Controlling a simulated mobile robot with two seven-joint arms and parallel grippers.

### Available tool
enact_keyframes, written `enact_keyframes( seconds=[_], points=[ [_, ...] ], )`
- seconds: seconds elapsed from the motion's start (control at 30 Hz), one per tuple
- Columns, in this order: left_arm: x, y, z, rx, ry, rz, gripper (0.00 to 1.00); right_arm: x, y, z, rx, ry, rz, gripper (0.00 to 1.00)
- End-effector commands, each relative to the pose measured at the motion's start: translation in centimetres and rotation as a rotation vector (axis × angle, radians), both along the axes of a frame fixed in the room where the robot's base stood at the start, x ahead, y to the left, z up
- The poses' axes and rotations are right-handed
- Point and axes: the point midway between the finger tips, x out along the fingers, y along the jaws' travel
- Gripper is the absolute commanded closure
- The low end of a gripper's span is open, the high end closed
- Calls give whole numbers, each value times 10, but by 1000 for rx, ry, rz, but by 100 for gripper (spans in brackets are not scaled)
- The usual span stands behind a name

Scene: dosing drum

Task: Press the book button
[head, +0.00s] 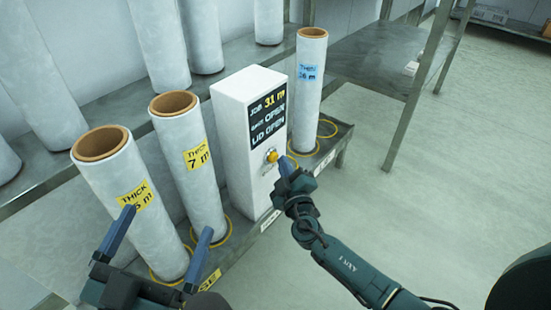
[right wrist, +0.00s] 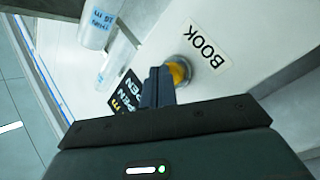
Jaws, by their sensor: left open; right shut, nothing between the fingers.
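The book button (head: 271,156) is a yellow knob on the front of a white box (head: 233,150), below its dark display (head: 268,118). In the right wrist view the yellow button (right wrist: 178,72) sits in a grey ring beside a label reading BOOK (right wrist: 208,45). My right gripper (head: 286,167) is shut and empty, its tips right at the button. In the right wrist view its fingers (right wrist: 158,84) partly cover the button; I cannot tell if they touch it. My left gripper (head: 167,220) is open and empty, in front of the left rolls.
A roll marked THICK 7 m (head: 189,165) and another THICK roll (head: 131,205) stand left of the box. A roll with a blue label (head: 309,85) stands to its right. More rolls stand behind on a grey shelf (head: 110,98).

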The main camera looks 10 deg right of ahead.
Motion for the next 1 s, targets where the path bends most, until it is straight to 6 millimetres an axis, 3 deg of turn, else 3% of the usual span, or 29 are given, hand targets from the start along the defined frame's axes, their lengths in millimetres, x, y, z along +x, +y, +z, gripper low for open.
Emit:
enact_keyframes(
  seconds=[1.0],
  points=[
    [-1,-1,-13,5,18,-5,0,7,6,-1,0,0,0,100]
  ],
)
